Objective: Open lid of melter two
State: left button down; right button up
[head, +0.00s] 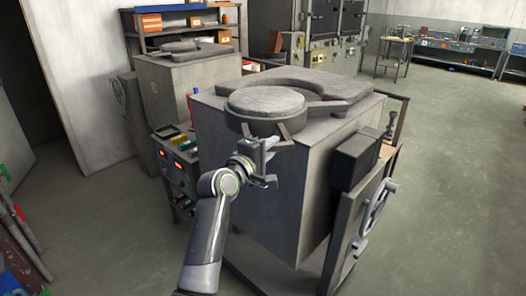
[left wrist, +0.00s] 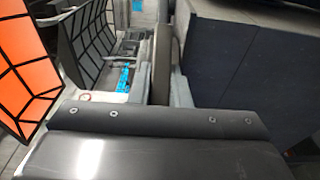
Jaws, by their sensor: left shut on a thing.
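The near melter is a large grey box (head: 235,175) with a thick slab collar (head: 345,87) on top. Its round grey lid (head: 267,102) lies at the front left of the top and overhangs the front edge, with the curved collar behind it. A bracket-like handle (head: 287,133) hangs below the lid's front rim. My left gripper (head: 270,160) is at this handle, just under the lid, and is shut on it. In the left wrist view, an upright grey bar (left wrist: 164,50) stands between the fingers. The actual contact is small and partly hidden. My right gripper is not in view.
A second grey melter (head: 180,80) stands behind to the left. A control box with red displays (head: 180,165) is left of the near melter. A handwheel (head: 375,210) juts out at its right front. Open floor (head: 450,180) lies to the right.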

pick_arm(q)
jog(key=shift+d+r, duration=0.1)
jog(key=shift+d, duration=0.05)
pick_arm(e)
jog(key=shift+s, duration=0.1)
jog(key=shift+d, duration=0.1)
pick_arm(q)
jog(key=c, duration=1.5)
grip_release()
jog(key=shift+o, duration=0.7)
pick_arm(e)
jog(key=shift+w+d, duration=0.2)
